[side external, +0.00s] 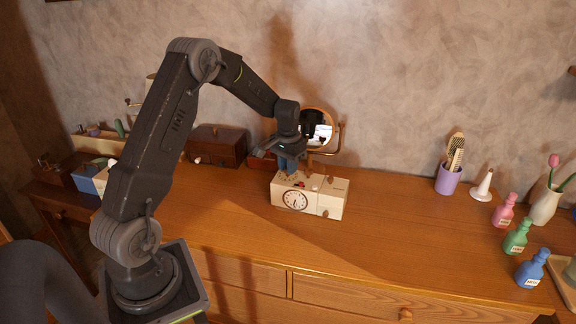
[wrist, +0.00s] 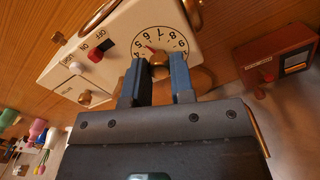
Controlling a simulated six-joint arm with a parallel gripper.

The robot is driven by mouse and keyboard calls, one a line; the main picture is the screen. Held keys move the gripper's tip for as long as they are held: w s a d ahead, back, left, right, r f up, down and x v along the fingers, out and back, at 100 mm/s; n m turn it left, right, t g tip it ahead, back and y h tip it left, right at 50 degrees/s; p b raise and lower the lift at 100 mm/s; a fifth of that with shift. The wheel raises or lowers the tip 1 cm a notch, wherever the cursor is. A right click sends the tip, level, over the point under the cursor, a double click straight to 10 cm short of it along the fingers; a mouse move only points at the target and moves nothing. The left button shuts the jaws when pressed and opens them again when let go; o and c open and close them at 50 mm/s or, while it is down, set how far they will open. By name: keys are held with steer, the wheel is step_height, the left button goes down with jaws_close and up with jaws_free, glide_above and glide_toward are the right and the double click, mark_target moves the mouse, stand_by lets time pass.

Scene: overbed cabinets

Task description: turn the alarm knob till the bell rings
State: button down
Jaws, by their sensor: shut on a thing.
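The cream alarm clock (side external: 333,197) stands on the wooden dresser top, its round clock face on the front. In the wrist view its top panel (wrist: 125,30) carries a numbered dial (wrist: 168,36) with a small red mark near the 6. The brass alarm knob (wrist: 159,70) sits at the dial, between my fingertips. My gripper (wrist: 159,64) points down from above and is shut on this knob. In the side view my gripper (side external: 288,167) is over the top left of the clock and hides the knob.
A red and black ON/OFF switch (wrist: 103,49) and a white light knob (wrist: 76,68) share the clock's top. A round mirror (side external: 318,127) stands close behind. A brown wooden box (side external: 217,145) is to the left.

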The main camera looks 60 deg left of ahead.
steer(key=shift+m, duration=1.1)
steer(key=c, duration=1)
jaws_free()
step_height(320, 180, up, 14)
steer(key=shift+f, duration=0.1)
